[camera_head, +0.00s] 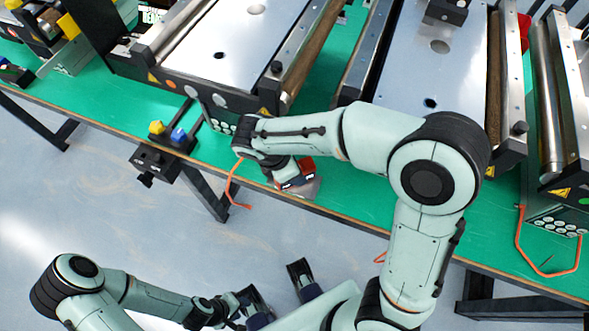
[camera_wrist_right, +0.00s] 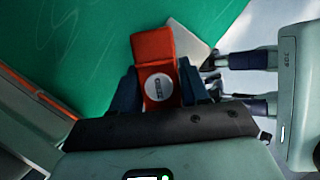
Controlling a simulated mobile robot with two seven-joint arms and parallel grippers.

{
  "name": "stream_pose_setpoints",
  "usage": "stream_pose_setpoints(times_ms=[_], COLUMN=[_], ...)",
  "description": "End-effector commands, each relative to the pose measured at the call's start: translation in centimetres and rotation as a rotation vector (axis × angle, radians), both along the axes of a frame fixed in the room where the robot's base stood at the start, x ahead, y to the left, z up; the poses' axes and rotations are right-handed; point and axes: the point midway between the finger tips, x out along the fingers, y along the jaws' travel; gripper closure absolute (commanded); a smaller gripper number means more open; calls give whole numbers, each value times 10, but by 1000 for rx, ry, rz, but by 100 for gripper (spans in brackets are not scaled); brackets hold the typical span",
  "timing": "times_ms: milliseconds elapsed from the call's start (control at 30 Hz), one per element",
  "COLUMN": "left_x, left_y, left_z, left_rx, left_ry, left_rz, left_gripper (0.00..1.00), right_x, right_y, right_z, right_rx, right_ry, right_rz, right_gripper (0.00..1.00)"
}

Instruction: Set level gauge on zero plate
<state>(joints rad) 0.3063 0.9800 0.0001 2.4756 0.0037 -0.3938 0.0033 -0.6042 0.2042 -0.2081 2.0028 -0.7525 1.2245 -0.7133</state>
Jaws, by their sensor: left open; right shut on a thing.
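The level gauge (camera_wrist_right: 159,68) is a red-orange block with a round white label. My right gripper (camera_wrist_right: 160,88) is shut on it, with one dark blue finger on each side. In the head view the gauge (camera_head: 304,166) shows as a small red patch under my right gripper (camera_head: 284,176). The pale metal zero plate (camera_head: 307,190) lies at the table's front edge, partly hidden by the gripper and gauge. The plate (camera_wrist_right: 190,44) also shows beside the gauge in the wrist view; whether they touch I cannot tell. My left gripper (camera_head: 277,287) is open and empty, off the table's front.
The green table (camera_head: 110,97) carries several conveyors, including one at left (camera_head: 190,60) and one at right (camera_head: 410,70). A box with yellow and blue buttons (camera_head: 160,155) sits at the front edge. An orange cable (camera_head: 231,185) hangs near my right gripper.

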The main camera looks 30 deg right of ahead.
Motion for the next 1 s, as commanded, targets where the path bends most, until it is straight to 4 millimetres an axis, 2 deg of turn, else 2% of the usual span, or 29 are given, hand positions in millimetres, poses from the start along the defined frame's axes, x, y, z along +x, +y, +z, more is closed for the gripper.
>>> stream_pose_setpoints(times_ms=[400,433,500,800,1000], left_x=[1,1,1,1,0], left_y=[0,0,0,0,0], left_z=[-1,-1,-1,0,4], left_rx=[0,0,0,0,0], left_ry=[-3,-4,-4,-3,3], left_rz=[0,0,0,0,-1], left_gripper=[57,57,57,57,57], right_x=[0,0,0,0,2], right_y=[0,0,0,0,9], right_z=[-6,-6,-5,-4,18], right_rx=[0,0,0,1,4], right_ry=[-1,0,0,-1,-5], right_rz=[0,0,0,0,1], right_gripper=[95,49,30,30,30])
